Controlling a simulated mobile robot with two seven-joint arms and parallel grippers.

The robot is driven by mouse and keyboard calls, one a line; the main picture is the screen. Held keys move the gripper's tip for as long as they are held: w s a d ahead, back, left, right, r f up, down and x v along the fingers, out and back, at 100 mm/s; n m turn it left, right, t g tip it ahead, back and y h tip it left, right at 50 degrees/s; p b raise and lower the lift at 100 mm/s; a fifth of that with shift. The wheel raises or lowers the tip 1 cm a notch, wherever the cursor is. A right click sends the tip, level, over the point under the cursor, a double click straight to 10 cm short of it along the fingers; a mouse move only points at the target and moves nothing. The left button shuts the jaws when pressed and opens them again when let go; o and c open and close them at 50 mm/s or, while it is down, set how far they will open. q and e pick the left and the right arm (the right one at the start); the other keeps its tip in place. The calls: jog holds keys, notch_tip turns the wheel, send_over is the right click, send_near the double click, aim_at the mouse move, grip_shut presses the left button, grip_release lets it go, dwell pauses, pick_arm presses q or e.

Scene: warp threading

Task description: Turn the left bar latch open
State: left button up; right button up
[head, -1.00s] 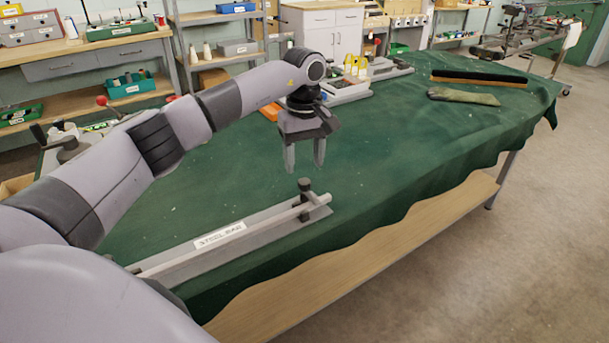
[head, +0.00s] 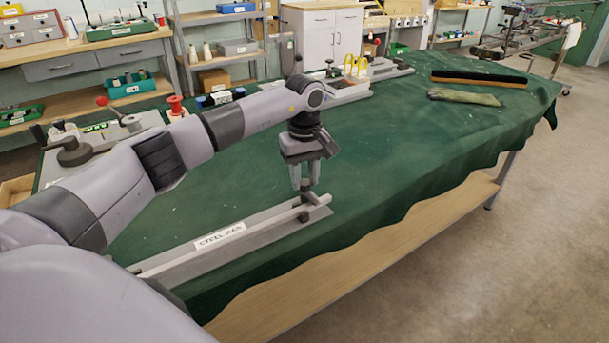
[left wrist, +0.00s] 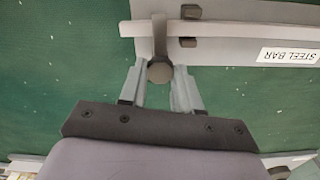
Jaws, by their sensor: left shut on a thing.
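The steel bar (head: 275,217) lies in a pale grey holder (head: 185,267) labelled STEEL BAR, on the green cloth. A dark latch (head: 303,216) stands at the bar's far end. In the left wrist view the latch (left wrist: 160,38) has an arm lying across the bar (left wrist: 220,43) and a round knob (left wrist: 159,72) beside it. My left gripper (head: 305,187) points down over that end, shut on the latch's knob, with one finger on each side (left wrist: 161,78). The fingers partly hide the knob in the head view. My right gripper is out of view.
The green-covered table (head: 400,150) is clear right of the bar. A brush (head: 480,78) and a cloth pouch (head: 463,97) lie at its far end. A red spool (head: 175,105) and a grey device (head: 75,152) stand behind my left arm.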

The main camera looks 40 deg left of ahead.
pick_arm(q)
jog(key=shift+r+n+p, duration=0.1)
jog(key=shift+n+p, duration=0.25)
jog(key=shift+n, duration=0.65)
jog(key=n, duration=0.2)
jog(key=shift+n+p, duration=0.3)
jog(key=shift+p, duration=0.05)
jog(key=n+p, duration=0.1)
jog(key=n, duration=0.3)
jog(key=shift+n, duration=0.3)
jog(key=n+p, duration=0.1)
jog(key=n, duration=0.3)
jog(key=shift+n, duration=0.3)
jog(key=shift+n+p, duration=0.7)
jog(key=shift+n, duration=1.4)
jog(key=o, duration=1.1)
jog(key=shift+c, duration=0.2)
